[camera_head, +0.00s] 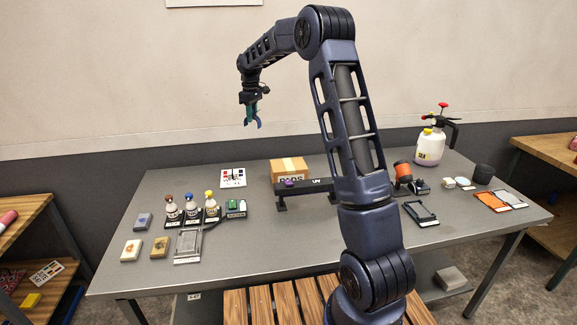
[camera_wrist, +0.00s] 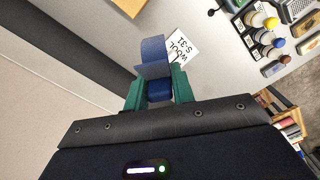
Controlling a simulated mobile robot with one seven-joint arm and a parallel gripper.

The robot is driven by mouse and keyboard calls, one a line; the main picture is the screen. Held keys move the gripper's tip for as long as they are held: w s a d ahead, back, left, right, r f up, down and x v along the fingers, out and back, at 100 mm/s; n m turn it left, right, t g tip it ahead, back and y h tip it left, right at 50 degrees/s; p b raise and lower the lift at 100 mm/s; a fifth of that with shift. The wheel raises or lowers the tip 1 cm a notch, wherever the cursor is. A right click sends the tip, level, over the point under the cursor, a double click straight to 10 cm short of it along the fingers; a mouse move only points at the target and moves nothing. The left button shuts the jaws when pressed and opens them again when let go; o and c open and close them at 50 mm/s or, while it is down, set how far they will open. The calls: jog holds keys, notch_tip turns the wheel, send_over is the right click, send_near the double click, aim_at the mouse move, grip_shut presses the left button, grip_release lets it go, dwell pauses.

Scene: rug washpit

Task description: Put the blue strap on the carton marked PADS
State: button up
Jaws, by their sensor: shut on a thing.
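The carton marked PADS (camera_head: 289,165) is a brown box standing at the back middle of the table. The front of its lettering is partly covered by a black bar. My gripper (camera_head: 251,113) is raised in the air, up and left of the carton, pointing down. In the wrist view, the green fingers of my gripper (camera_wrist: 160,92) are shut on the blue strap (camera_wrist: 153,54), which sticks out beyond the fingertips. In the head view the strap (camera_head: 259,124) shows only as a small blue piece at the fingertips. A corner of a tan surface, likely the carton, shows at the wrist view's top edge.
Several capped bottles (camera_head: 191,207) stand in a row at left. A sprayer (camera_head: 430,146) stands at right. The front middle of the table is clear.

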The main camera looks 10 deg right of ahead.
jog(key=s+d+r+m, duration=0.1)
jog(key=s+d, duration=0.1)
jog(key=d, duration=0.5)
jog(key=s+d+r+m, duration=0.1)
jog(key=s+d, duration=0.1)
jog(key=d, duration=0.6)
send_over(288, 164)
notch_tip(288, 164, down, 20)
jog(key=shift+d+r, duration=0.1)
jog(key=shift+r, duration=0.05)
jog(key=o, duration=1)
jog(key=shift+c, duration=0.2)
